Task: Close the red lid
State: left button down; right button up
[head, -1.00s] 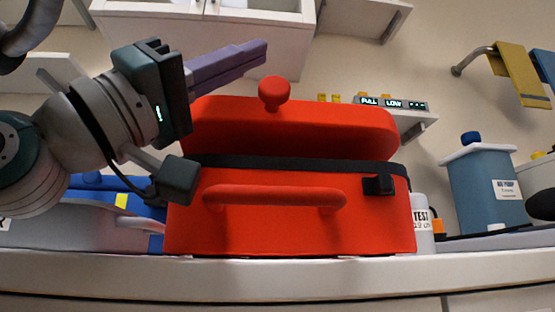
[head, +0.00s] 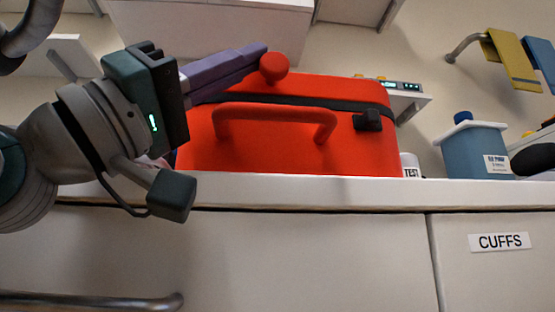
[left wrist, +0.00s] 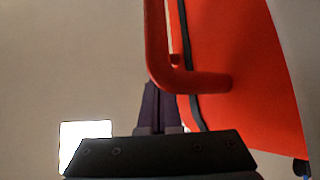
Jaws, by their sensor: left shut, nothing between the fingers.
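The red case (head: 260,145) stands on a white counter in the head view, with a dark band along its rim and a handle (head: 275,112) on its front. Its red lid (head: 340,88) with a round knob (head: 273,67) lies low over the rim; I see no clear gap, but cannot tell if it is fully down. My left gripper (head: 262,48) is shut and empty, its purple fingers reaching over the lid's left part with tips by the knob. Whether they touch is unclear. In the left wrist view the fingers (left wrist: 158,105) show beside the red handle (left wrist: 165,60). My right gripper is out of view.
The counter edge (head: 350,190) runs below the case. A white bottle labelled TEST (head: 410,165) stands close on its right, and a blue container (head: 475,150) farther right. A drawer labelled CUFFS (head: 498,242) is below. A small display (head: 403,86) sits behind.

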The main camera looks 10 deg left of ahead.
pick_arm(q)
jog(key=shift+r, duration=0.1)
dwell(0.3)
notch_tip(320, 180, up, 20)
jog(key=p, duration=2)
notch_tip(320, 180, down, 8)
jog(key=w+n+g+y+p, duration=0.1)
jog(key=n+g+y+p, duration=0.2)
jog(key=y+p, duration=1.65)
jog(key=s+a+f+g+y+p, duration=0.1)
jog(key=s+a+g+p, duration=0.35)
jog(key=s+p, duration=0.6)
jog(key=s+a+f+g+y+p, duration=0.1)
jog(key=s+a+g+p, duration=0.4)
jog(key=s+p, duration=0.55)
notch_tip(320, 180, up, 35)
jog(key=w+p, duration=0.2)
jog(key=p, duration=3.4)
jog(key=shift+a+n+t, duration=0.3)
jog(key=shift+a+t, duration=0.15)
jog(key=shift+f, duration=0.1)
